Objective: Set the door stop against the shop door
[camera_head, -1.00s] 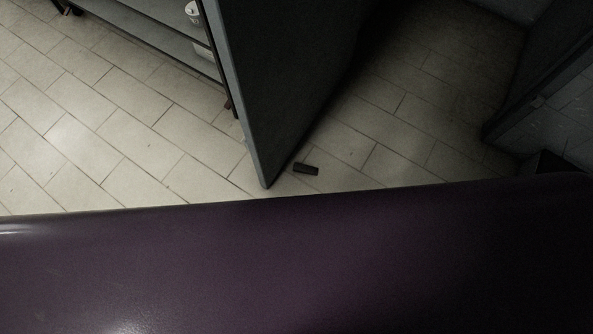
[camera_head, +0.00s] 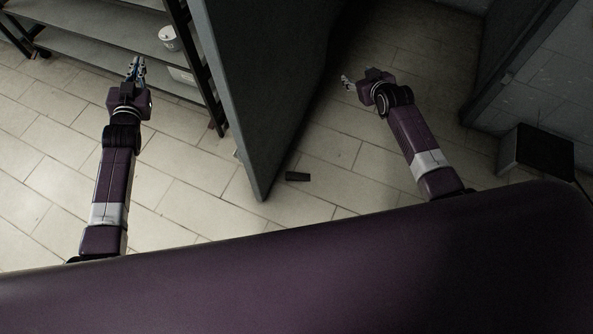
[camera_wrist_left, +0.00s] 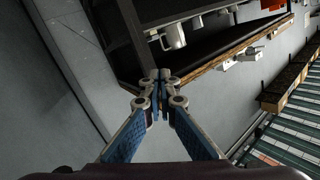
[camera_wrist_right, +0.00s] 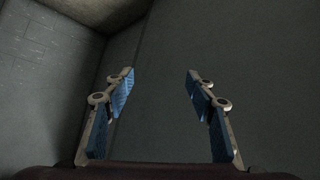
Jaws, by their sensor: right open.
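The shop door (camera_head: 262,85) is a tall dark grey panel standing ajar in the middle of the head view. A small dark block, seemingly the door stop (camera_head: 297,176), lies on the floor just right of the door's lower front corner, with a small gap between them. My left gripper (camera_head: 136,66) is raised left of the door, its fingers closed together and empty; its tips show in the left wrist view (camera_wrist_left: 157,78). My right gripper (camera_head: 347,83) is right of the door, open and empty; a plain dark surface lies beyond its fingers in the right wrist view (camera_wrist_right: 158,75).
A shelf unit (camera_head: 95,47) with a white pot (camera_head: 170,39) stands left of the door. A dark box (camera_head: 537,150) stands on the floor at the right, by a wall. Tiled floor (camera_head: 335,195) is clear around the block.

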